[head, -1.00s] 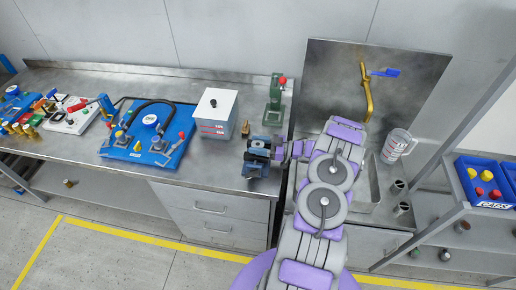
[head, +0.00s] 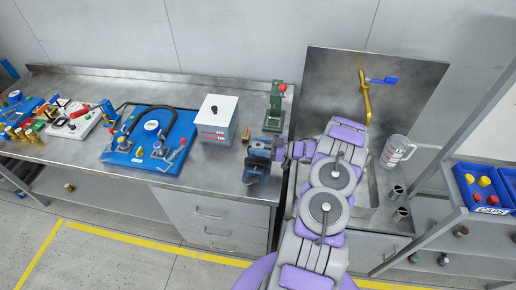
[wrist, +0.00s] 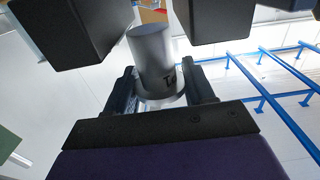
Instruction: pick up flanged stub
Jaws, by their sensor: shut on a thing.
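The flanged stub (wrist: 152,55) is a grey metal cylinder with a wider flange at its lower end and a dark mark on its side, seen in the wrist view. My gripper (head: 280,150) is at the right side of the blue vise (head: 257,164) in the head view. In the wrist view its dark fingers flank the stub, and it is shut on it. Large dark blocks stand in front at the top of the wrist view. The stub cannot be made out in the head view. Whether it touches the vise I cannot tell.
A white box (head: 216,119), a green press (head: 275,104) and a blue pump board (head: 150,135) stand on the metal bench. Right of my arm are a sink with a brass tap (head: 365,95), a clear jug (head: 396,151) and a blue bin (head: 484,186).

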